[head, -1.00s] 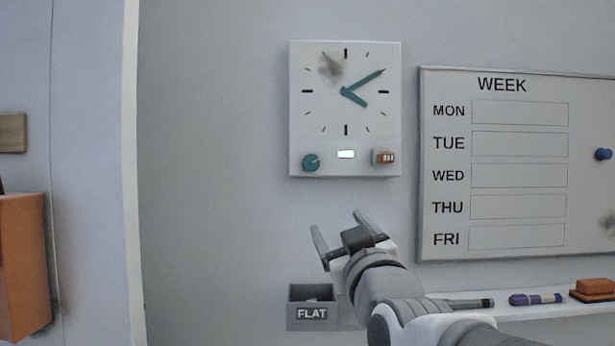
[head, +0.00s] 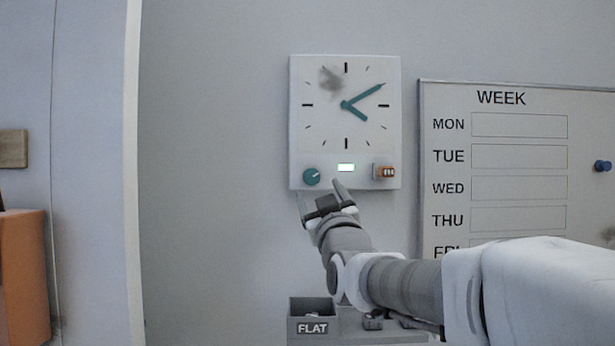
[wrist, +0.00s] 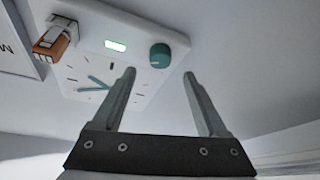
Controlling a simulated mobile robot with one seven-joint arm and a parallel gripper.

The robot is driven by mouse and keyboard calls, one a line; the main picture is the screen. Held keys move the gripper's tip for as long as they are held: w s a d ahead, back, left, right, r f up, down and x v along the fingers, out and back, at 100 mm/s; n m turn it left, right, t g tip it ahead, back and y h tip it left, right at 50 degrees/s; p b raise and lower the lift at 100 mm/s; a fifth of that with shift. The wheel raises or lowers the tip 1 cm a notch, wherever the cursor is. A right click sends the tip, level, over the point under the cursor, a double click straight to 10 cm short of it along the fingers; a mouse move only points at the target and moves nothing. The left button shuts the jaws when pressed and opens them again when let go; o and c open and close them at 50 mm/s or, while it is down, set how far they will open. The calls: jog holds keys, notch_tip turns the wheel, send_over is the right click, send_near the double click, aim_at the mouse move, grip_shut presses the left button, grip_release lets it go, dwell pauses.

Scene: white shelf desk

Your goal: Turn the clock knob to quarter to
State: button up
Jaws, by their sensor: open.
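The white wall clock (head: 345,70) has teal hands, the long one pointing up-right near the two mark and the short one down-right near four. Its round teal knob (head: 311,177) is at the lower left of the clock front. In the wrist view the knob (wrist: 160,56) shows between and beyond my fingertips, apart from them. My gripper (head: 320,189) is open and empty, just below the knob and slightly to its right in the head view. The wrist view shows both fingers of my gripper (wrist: 159,73) spread, with the clock (wrist: 135,34) turned over.
A lit green-white window (head: 346,167) and an orange part (head: 387,172) sit to the knob's right on the clock. A WEEK board (head: 455,97) hangs at right with a blue magnet (head: 602,166). A grey FLAT box (head: 313,328) is below. The wall left of the clock is clear.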

aim_at(313, 178)
jog(key=p+x, duration=0.1)
jog(key=x, duration=0.5)
jog(key=shift+w+r, duration=0.1)
jog(key=shift+w, duration=0.15)
jog(key=shift+c, duration=0.3)
grip_shut()
